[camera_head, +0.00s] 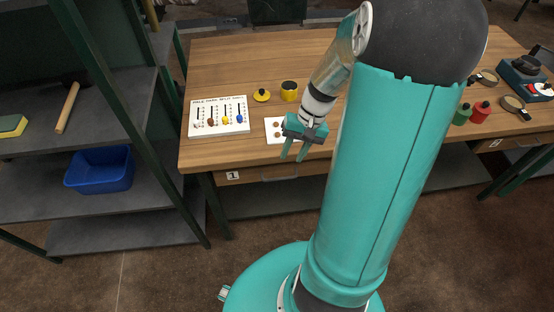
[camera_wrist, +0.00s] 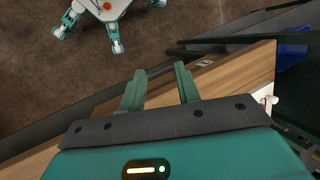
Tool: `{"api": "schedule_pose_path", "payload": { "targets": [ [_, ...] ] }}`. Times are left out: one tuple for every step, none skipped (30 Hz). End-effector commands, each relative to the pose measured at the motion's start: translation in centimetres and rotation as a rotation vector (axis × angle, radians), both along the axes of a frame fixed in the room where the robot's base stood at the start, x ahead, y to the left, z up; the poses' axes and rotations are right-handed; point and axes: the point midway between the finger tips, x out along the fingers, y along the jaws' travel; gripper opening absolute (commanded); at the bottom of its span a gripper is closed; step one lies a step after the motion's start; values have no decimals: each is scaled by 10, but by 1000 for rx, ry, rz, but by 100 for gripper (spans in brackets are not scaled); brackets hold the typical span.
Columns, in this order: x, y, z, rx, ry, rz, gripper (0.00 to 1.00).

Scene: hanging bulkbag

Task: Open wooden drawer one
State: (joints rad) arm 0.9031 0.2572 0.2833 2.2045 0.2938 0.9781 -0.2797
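Wooden drawer one (camera_head: 250,175), marked by a white label with a 1, is set under the front edge of the wooden table and looks shut. Its grey handle (camera_head: 280,178) is at the middle of the front, just below my fingers in the head view. My gripper (camera_head: 293,158) points down near the table's front edge with its two fingers apart and nothing between them. In the wrist view my gripper (camera_wrist: 160,82) is also open. I cannot tell whether the fingers touch anything.
The wooden table (camera_head: 230,60) holds a white tool board (camera_head: 218,117), a white card (camera_head: 274,127) and yellow pieces (camera_head: 289,90). A dark shelf unit (camera_head: 110,100) with a blue bin (camera_head: 100,170) stands close on the left. Floor in front of the drawer is clear.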

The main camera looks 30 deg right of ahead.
Motion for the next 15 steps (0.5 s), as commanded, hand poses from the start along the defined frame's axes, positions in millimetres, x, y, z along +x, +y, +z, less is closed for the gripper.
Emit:
{"api": "schedule_pose_path", "payload": {
  "targets": [
    [-4,-10,-16,56,12,-41,33],
    [-5,-15,-24,85,15,-62,33],
    [-7,-21,-33,125,16,-90,33],
    [-9,-25,-41,155,16,-110,33],
    [-10,-30,-49,185,15,-131,33],
    [-12,-35,-58,227,12,-161,33],
    [-14,-39,-66,257,7,-184,33],
    [-16,-43,-73,288,2,-205,33],
    [-18,-48,-82,329,-7,-238,33],
    [-20,-51,-88,361,-15,-261,33],
    [-22,-55,-95,391,-24,-283,33],
    [-24,-59,-103,433,-38,-316,33],
    [-26,-62,-110,463,-49,-340,33],
    [-28,-65,-116,492,-62,-362,33],
    [-29,-69,-123,528,-80,-394,33]
  ]
}}
